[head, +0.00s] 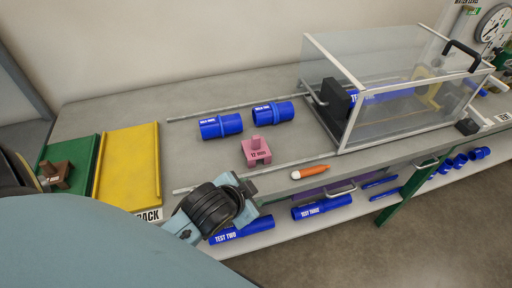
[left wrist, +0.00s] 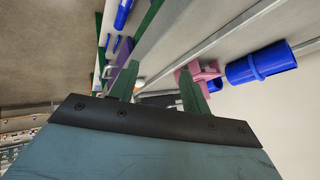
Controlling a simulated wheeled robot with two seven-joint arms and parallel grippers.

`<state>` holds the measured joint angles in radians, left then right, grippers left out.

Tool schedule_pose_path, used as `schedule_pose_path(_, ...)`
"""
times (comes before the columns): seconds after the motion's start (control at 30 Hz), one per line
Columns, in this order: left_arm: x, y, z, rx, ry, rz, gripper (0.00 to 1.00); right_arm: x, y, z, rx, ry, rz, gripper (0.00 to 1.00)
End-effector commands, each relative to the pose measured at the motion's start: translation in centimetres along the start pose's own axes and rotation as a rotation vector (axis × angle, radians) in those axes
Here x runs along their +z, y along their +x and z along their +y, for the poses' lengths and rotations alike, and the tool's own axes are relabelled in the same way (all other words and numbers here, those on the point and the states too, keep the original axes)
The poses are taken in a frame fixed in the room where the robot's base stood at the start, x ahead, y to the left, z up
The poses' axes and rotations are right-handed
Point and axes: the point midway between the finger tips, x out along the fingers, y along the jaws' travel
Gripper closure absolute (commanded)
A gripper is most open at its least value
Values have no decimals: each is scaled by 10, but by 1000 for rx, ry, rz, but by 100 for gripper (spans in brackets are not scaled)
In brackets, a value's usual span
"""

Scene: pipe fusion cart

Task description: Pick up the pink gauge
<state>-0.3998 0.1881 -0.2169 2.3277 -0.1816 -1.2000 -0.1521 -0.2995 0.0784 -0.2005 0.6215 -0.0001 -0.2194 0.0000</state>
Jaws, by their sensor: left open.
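The pink gauge (head: 256,152), a small notched block with a dark-lettered label, stands on the grey bench between two thin rails. In the left wrist view, the pink gauge (left wrist: 207,73) shows beyond and beside the right-hand finger, which hides part of it. My left gripper (left wrist: 156,72) is open, with nothing between its two green fingers. In the head view, my left wrist (head: 213,208) is at the bench's front edge, to the lower left of the gauge; the fingers cannot be made out there.
Two blue pipe pieces (head: 221,126) lie behind the gauge. An orange-and-white object (head: 310,172) lies near the front edge. A clear-walled case (head: 385,85) stands to the right. Yellow (head: 128,165) and green trays are at left; a brown block (head: 55,173) is there. Blue pipes (head: 322,207) lie on the lower shelf.

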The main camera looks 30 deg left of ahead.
Motion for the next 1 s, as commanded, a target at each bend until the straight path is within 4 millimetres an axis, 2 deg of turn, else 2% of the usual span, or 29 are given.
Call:
schedule_pose_path(0.17,-93,4,-32,-200,284,313,53,0,0,0,0,0,0,22)
schedule_pose_path(0.27,-161,-11,-44,-368,522,540,53,0,0,0,0,0,-1,22)
schedule_pose_path(0.3,-189,-21,-46,-447,634,638,53,0,0,0,0,0,-1,22)
schedule_pose_path(0.4,-252,-54,-37,-661,940,880,53,1,0,0,0,0,-2,22)
schedule_pose_path(0.5,-294,-89,-13,-883,1262,1105,53,1,0,0,0,0,-2,22)
schedule_pose_path(0.63,-316,-119,31,-1163,1707,1369,53,1,-1,0,0,0,-2,22)
schedule_pose_path(0.7,-313,-123,54,-1299,1960,1499,53,1,-1,0,0,0,-3,22)
schedule_pose_path(0.77,-305,-118,68,-1402,2186,1603,53,1,-1,0,0,0,-3,22)
schedule_pose_path(0.8,-296,-112,75,1382,-2220,-1586,53,1,-1,0,1,0,-3,22)
schedule_pose_path(0.9,-268,-86,75,1111,-1989,-1333,53,1,-1,0,1,1,-3,22)
schedule_pose_path(0.97,-249,-65,62,937,-1857,-1201,53,1,-1,0,1,1,-3,22)
schedule_pose_path(1.0,-236,-51,48,818,-1773,-1122,53,1,-1,1,1,1,-3,22)
